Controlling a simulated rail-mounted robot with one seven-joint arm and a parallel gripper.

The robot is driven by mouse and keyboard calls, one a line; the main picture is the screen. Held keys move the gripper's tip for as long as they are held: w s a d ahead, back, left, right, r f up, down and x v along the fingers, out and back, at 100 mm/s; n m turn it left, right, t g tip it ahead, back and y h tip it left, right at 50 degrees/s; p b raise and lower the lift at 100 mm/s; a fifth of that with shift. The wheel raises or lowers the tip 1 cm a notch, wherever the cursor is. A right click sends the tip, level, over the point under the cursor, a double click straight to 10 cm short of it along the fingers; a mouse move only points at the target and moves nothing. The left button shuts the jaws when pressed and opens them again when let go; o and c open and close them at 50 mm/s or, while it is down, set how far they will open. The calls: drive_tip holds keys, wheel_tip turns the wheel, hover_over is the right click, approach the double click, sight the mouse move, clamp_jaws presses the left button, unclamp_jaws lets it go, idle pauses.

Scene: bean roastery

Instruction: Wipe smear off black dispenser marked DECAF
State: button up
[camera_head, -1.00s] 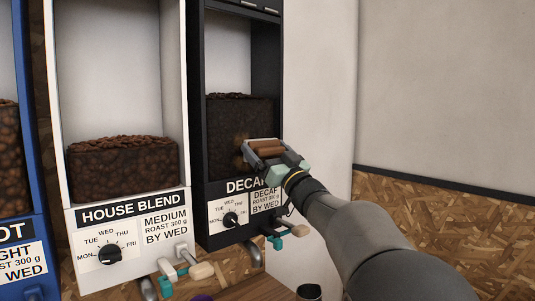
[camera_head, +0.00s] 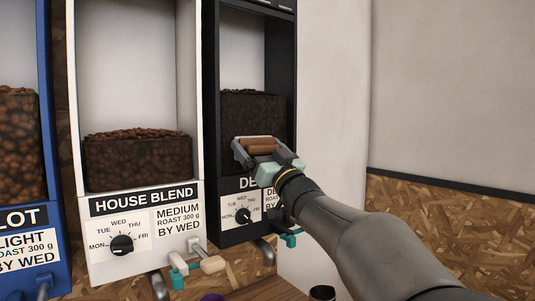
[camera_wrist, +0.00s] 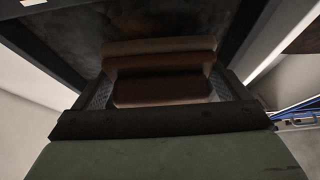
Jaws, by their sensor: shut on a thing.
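The black DECAF dispenser (camera_head: 226,188) stands at the right of the row, dark beans behind its front window. My gripper (camera_head: 258,151) is shut on a brown block (camera_head: 258,143) with a rounded handle, held at the lower part of that window. The block also shows between the fingers in the wrist view (camera_wrist: 160,90). I cannot tell whether it touches the window. My gripper and wrist cover part of the DECAF label.
The white HOUSE BLEND dispenser (camera_head: 79,150) stands close to the left, a blue dispenser (camera_head: 45,130) beyond it. Spouts and levers stick out below. A dark cup (camera_head: 322,292) is low at the bottom edge. The wall on the right is bare.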

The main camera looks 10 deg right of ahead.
sight(276, 146)
drive_tip(key=shift+s+a, duration=0.15)
drive_tip(key=shift+a, duration=0.45)
drive_tip(key=shift+s+r+p, duration=0.1)
drive_tip(key=shift+r+p, duration=0.45)
drive_tip(key=shift+r, duration=0.4)
drive_tip(key=shift+w+d+p, duration=0.15)
drive_tip(key=shift+w+d, duration=0.1)
drive_tip(key=shift+d, duration=0.4)
drive_tip(key=shift+w+d+p, duration=0.2)
drive_tip(key=shift+w+d, duration=0.05)
drive_tip(key=shift+d, duration=0.35)
drive_tip(key=shift+w+d+p, duration=0.15)
drive_tip(key=shift+w+d, duration=0.1)
drive_tip(key=shift+d, duration=0.4)
drive_tip(key=shift+w+d+p, duration=0.35)
drive_tip(key=shift+w+d, duration=0.05)
drive_tip(key=shift+d, duration=0.45)
drive_tip(key=shift+w+d+p, duration=0.3)
drive_tip(key=shift+w+d, duration=0.1)
drive_tip(key=shift+d, duration=0.4)
drive_tip(key=shift+f, duration=0.1)
